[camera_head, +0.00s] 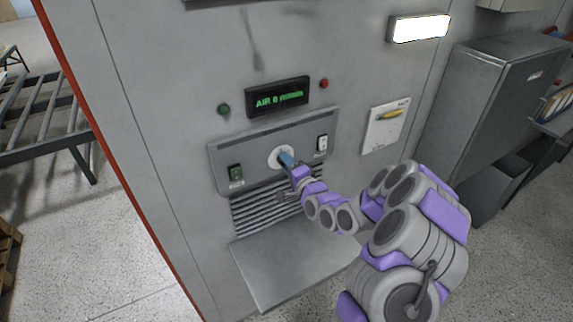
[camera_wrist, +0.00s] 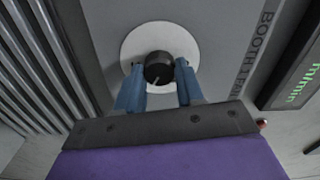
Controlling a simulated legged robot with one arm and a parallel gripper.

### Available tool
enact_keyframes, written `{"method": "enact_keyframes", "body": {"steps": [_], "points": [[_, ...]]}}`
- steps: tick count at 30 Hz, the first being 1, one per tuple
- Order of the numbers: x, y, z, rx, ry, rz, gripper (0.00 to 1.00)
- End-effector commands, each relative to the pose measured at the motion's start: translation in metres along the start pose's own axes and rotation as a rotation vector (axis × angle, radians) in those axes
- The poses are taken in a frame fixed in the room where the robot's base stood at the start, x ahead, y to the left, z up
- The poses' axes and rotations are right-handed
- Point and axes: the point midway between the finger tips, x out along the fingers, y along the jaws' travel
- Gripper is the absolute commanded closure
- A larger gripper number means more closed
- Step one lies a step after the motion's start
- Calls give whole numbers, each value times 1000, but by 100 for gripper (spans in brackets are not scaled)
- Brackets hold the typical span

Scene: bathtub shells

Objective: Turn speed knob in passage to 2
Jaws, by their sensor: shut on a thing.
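The speed knob is a black round knob (camera_wrist: 158,68) on a pale round dial plate (camera_wrist: 133,45), set in a grey control panel. A short light mark shows on the knob's face. In the head view the dial plate (camera_head: 274,157) sits mid-panel, and the knob is mostly hidden by my fingers. My gripper (camera_wrist: 157,80) has its two blue fingers on either side of the knob, shut on it. It also shows in the head view (camera_head: 286,159), reaching in from the right. No dial numbers are readable.
Above the panel a display (camera_head: 278,96) shows green text beginning "AIR", with a digit that looks like 0. Switches (camera_head: 235,174) (camera_head: 322,143) flank the dial. A vent (camera_head: 265,211) and a metal shelf (camera_head: 290,270) lie below. A grey cabinet (camera_head: 490,100) stands at right.

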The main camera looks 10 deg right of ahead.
Motion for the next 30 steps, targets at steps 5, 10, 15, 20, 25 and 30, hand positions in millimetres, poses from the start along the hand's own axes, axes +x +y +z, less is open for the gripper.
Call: {"method": "enact_keyframes", "body": {"steps": [5,10,15,20,25,30], "points": [[0,1,-1,12,2,3,93],[0,2,-1,13,2,4,93],[0,2,-1,13,1,5,59],[0,2,0,12,1,4,44],[0,1,0,11,0,3,37],[-1,1,0,11,0,3,37]]}}
